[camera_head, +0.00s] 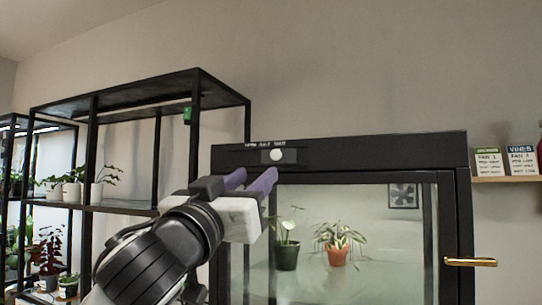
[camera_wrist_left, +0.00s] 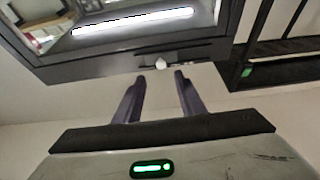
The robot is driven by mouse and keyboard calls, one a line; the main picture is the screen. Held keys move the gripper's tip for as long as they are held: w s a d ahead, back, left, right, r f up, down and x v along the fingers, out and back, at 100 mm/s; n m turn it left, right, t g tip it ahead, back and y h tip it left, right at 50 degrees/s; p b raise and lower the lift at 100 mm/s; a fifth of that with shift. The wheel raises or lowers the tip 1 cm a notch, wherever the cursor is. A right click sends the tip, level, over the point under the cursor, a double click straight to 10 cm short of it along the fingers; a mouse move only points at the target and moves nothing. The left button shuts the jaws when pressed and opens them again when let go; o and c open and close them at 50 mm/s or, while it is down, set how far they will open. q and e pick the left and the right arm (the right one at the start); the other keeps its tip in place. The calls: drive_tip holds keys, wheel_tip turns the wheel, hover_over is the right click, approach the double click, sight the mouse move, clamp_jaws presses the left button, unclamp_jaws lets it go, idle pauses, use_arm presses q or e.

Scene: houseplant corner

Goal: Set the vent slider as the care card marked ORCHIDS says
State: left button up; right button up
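The vent slider's round white knob (camera_head: 276,155) sits on a dark strip on the glass cabinet's top frame. It stands near the right-hand end of the small white labels above it, too small to read surely. My left gripper (camera_head: 256,174) is open and empty, its purple fingers just below and left of the knob in the head view. In the left wrist view the knob (camera_wrist_left: 160,65) shows beyond the gap between the fingertips (camera_wrist_left: 160,76). A green-headed care card (camera_head: 488,161), its heading unclear, stands on the right shelf beside the blue-headed VINES card (camera_head: 522,160).
The black glass cabinet (camera_head: 455,152) holds two potted plants and a small fan (camera_head: 402,196). A brass handle (camera_head: 470,262) sticks out at its right. A black plant rack (camera_head: 249,122) stands on the left. The wall above the cabinet is clear.

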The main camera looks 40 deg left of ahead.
sight(275, 156)
use_arm(q)
drive_tip(key=p+x, duration=0.1)
drive_tip(key=x, duration=0.2)
drive_tip(key=p+x, duration=0.1)
drive_tip(key=x, duration=0.2)
drive_tip(key=p+x, duration=0.1)
drive_tip(key=x, duration=0.2)
drive_tip(key=shift+s+a+r, duration=0.1)
drive_tip(key=shift+s+r, duration=0.1)
drive_tip(key=shift+r, duration=0.15)
drive_tip(key=shift+w+a+r, duration=0.1)
drive_tip(key=shift+w+r, duration=0.05)
drive_tip(key=shift+w, duration=0.5)
clamp_jaws()
